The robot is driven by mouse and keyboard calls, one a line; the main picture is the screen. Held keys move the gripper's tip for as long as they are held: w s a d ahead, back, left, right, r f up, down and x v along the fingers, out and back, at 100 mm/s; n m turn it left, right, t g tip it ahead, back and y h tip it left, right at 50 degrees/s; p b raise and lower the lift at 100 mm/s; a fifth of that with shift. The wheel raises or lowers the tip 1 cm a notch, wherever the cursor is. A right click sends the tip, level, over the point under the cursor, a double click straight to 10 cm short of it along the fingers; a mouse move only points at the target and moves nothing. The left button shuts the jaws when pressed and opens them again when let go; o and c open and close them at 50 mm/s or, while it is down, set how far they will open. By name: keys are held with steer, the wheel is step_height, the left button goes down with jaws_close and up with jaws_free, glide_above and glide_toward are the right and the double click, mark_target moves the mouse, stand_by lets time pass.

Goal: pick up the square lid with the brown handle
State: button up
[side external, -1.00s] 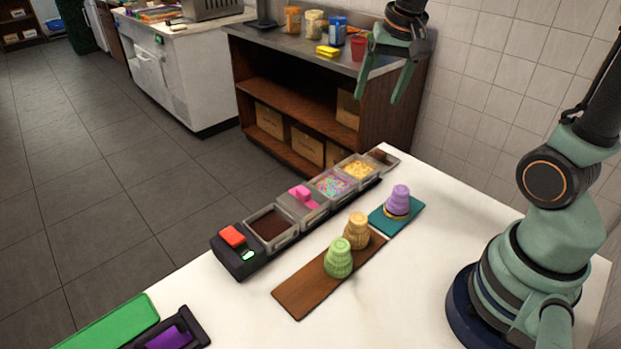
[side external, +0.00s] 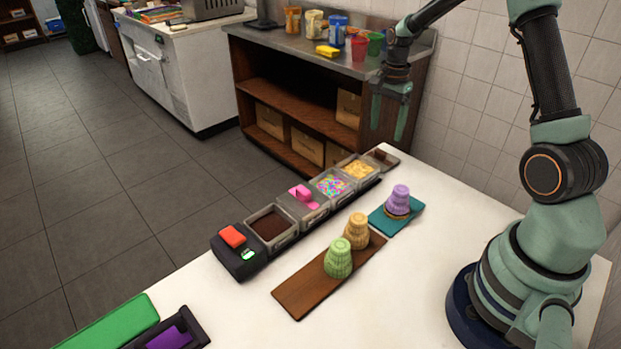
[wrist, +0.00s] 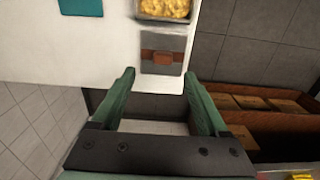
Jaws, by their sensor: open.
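The square lid is grey with a brown handle across its middle and shows in the wrist view (wrist: 163,68). It lies at the end of the row of topping containers, beside the one with yellow pieces (wrist: 165,9). In the side view the lid (side external: 383,157) is small at the far end of the row. My gripper (side external: 388,128) is open and empty, with its fingers pointing down above the far end of the table. In the wrist view the fingertips (wrist: 159,76) stand apart, just below the lid in the picture, and do not touch it.
Green and tan stacked desserts stand on a brown board (side external: 300,290), and a purple one on a teal board (side external: 385,222). A shelf unit (side external: 300,95) stands beyond the table's edge. The white table (side external: 420,270) is clear at right.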

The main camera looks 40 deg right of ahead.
mark_target(381, 151)
steer(key=f, duration=0.7)
steer(key=shift+w+f, duration=0.1)
steer(key=shift+w, duration=0.15)
jaws_close()
